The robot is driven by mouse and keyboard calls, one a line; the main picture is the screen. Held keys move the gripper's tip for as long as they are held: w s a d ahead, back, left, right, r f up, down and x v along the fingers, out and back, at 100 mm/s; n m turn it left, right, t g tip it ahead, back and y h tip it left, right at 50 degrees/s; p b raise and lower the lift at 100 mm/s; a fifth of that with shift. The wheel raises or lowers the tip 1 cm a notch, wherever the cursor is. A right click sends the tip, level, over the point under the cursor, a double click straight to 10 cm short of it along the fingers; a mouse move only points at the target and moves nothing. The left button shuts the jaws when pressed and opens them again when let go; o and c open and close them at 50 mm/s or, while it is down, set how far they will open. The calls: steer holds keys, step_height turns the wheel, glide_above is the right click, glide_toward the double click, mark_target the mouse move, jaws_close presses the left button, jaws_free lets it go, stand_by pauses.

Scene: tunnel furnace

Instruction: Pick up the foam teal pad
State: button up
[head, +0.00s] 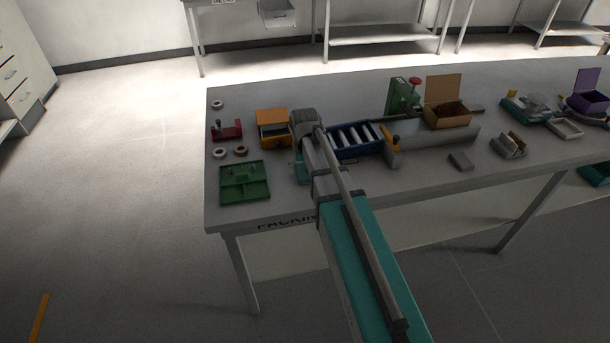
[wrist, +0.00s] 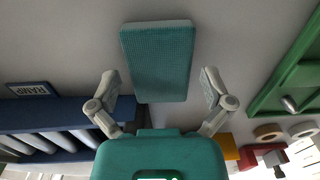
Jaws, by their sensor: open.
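The teal foam pad (wrist: 158,55) lies on the white tabletop in the wrist view, a flat rectangle with a textured top. My gripper (wrist: 159,84) is open, with one finger on each side of the pad's near end. There is a gap between each finger and the pad, and neither finger appears to touch it. I cannot tell the exact height of the fingertips above the table. In the head view my arm hides most of the gripper and the pad; a small teal patch shows beside the arm, but I cannot tell what it is.
A green tray (head: 245,196) lies left of my arm, with an orange box (head: 272,117) and a red tape dispenser (head: 227,133) behind it. A blue roller ramp (head: 352,153) stands close on the right. An open cardboard box (head: 447,117) stands farther right.

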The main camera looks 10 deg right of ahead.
stand_by(0.4)
steer(key=c, duration=0.6)
steer(key=shift+o, duration=0.2)
steer(key=shift+r, duration=0.2)
step_height(320, 180, up, 3)
steer(key=p, duration=0.3)
steer(key=shift+f, duration=0.1)
steer(key=s+r+p, duration=0.9)
steer(key=s+p, duration=0.1)
steer(key=s, duration=0.4)
steer(key=shift+r, duration=0.4)
